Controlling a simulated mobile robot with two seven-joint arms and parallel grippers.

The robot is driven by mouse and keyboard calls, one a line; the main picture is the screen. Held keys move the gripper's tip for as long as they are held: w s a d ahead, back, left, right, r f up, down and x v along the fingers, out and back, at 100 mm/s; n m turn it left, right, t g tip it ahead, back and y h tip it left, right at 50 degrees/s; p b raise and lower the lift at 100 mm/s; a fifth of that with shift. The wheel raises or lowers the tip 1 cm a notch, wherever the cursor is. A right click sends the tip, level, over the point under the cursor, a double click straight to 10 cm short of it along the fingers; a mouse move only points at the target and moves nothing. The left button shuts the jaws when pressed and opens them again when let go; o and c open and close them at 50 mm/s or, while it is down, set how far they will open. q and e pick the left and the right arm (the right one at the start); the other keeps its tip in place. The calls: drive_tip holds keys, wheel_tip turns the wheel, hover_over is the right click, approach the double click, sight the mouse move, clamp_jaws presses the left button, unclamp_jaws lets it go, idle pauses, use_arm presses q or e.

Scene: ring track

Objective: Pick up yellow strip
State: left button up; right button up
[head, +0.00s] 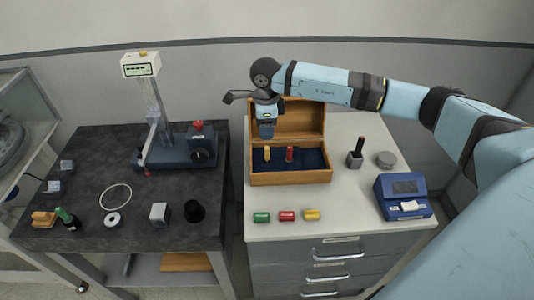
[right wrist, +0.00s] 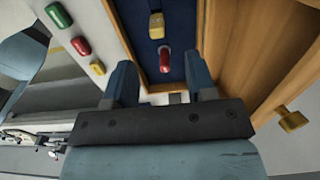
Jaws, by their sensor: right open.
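A yellow strip (head: 312,214) lies on the white countertop, at the right end of a row with a red strip (head: 287,216) and a green strip (head: 262,217). In the right wrist view the yellow strip (right wrist: 97,67) is at the left, outside the fingers. My right gripper (head: 267,132) is open, over the wooden box behind the row; its fingers (right wrist: 161,80) have nothing between them that I can see held. In the box stand a yellow-topped piece (head: 267,154) and a red-topped piece (head: 289,154). My left gripper is not in view.
The open wooden box (head: 290,178) has a blue lining and a raised lid. A blue device (head: 403,197), a black holder (head: 356,155) and a grey disc (head: 386,160) are to its right. The dark table (head: 85,180) at left carries a stand. Countertop around the strips is clear.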

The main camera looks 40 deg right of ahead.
sight(267, 147)
wheel_tip(267, 147, down, 3)
drive_tip(key=shift+f, duration=0.1)
drive_tip(key=shift+s+f+p, duration=0.15)
drive_tip(key=shift+f+p, duration=0.3)
drive_tip(key=shift+f, duration=0.9)
drive_tip(key=shift+s+f+p, duration=0.15)
drive_tip(key=shift+f+p, duration=0.25)
drive_tip(key=shift+f, duration=0.9)
clamp_jaws()
drive_tip(key=shift+r, duration=0.1)
